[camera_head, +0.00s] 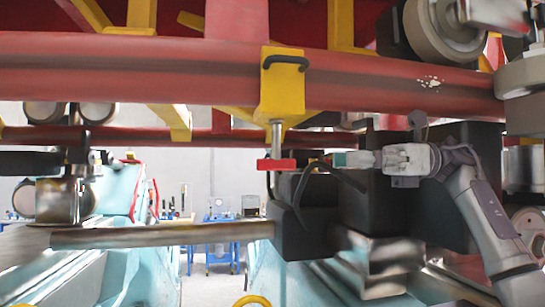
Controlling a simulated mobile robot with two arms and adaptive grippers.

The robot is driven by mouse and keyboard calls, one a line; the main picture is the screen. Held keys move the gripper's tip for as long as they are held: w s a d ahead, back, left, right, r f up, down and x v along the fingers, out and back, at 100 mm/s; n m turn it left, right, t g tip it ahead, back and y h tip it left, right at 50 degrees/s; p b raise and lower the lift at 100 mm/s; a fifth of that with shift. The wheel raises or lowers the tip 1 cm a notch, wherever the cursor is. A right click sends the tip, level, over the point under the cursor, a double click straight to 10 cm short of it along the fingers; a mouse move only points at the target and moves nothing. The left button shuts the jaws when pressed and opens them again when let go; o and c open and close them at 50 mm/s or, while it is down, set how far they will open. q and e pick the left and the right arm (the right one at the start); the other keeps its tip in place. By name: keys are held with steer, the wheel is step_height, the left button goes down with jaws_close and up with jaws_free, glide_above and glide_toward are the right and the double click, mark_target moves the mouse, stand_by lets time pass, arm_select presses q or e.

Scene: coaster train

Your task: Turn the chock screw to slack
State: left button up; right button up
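A yellow block (282,88) with a black handle on top is fixed on the red tube, near the middle of the head view. A metal screw shaft (277,138) hangs down from it and ends in a red pad (276,164). This looks like the chock screw. My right arm comes in from the right, and its gripper (322,164) points left, with its dark fingers to the right of the red pad. Its fingertips blend into the black block behind, so I cannot tell its opening or whether it touches the pad. My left gripper is not in view.
Red tubes (150,66) of the train cross above. Wheels (440,35) crowd the upper right. Black blocks (300,230) and a long metal bar (160,235) lie below the screw. Light-blue beams (130,270) run below, with a blue workbench (221,232) far behind.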

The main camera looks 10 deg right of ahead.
steer(key=p, duration=0.1)
glide_toward(277, 158)
steer(key=a, duration=0.4)
steer(key=a+p, duration=0.1)
steer(key=a, duration=0.1)
steer(key=a+p, duration=0.1)
steer(key=a, duration=0.2)
steer(key=shift+w+a, duration=0.1)
steer(key=shift+w, duration=0.3)
steer(key=shift+s+a+p, duration=0.1)
steer(key=shift+a+p, duration=0.2)
steer(key=shift+a, duration=0.05)
steer(key=shift+f, duration=0.1)
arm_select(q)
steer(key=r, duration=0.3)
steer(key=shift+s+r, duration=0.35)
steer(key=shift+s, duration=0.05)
arm_select(e)
jaws_close()
